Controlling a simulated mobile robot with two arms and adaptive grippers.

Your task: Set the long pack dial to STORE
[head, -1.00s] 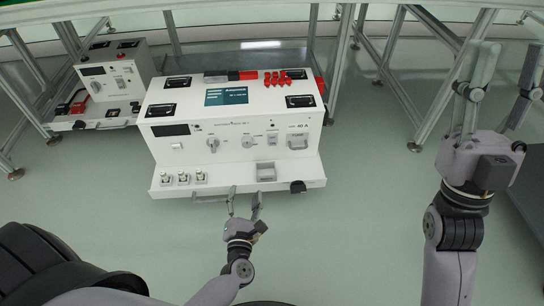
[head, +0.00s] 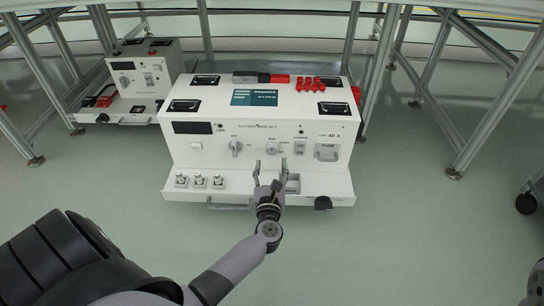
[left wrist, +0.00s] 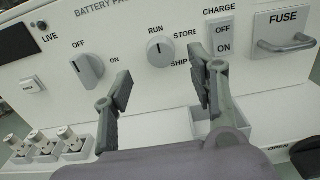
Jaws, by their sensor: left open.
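The long white battery pack (head: 185,150) stands in front of me. Its mode dial (head: 271,147), a grey round knob, sits right of centre on the front panel. In the left wrist view the dial (left wrist: 160,52) has RUN above it, STORE to its upper right and SHIP to its lower right; I cannot tell its exact setting. My left gripper (head: 270,172) is open and empty just in front of and below the dial. In the left wrist view its fingers (left wrist: 162,85) stand apart, below the dial, not touching it. My right gripper is out of view.
An OFF/ON knob (head: 235,148) is left of the dial; a CHARGE switch (head: 299,148) and FUSE handle (head: 327,152) are right. A ledge with several small terminals (head: 200,181) and an open bin (head: 293,183) juts out below. A smaller pack (head: 150,75) stands back left.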

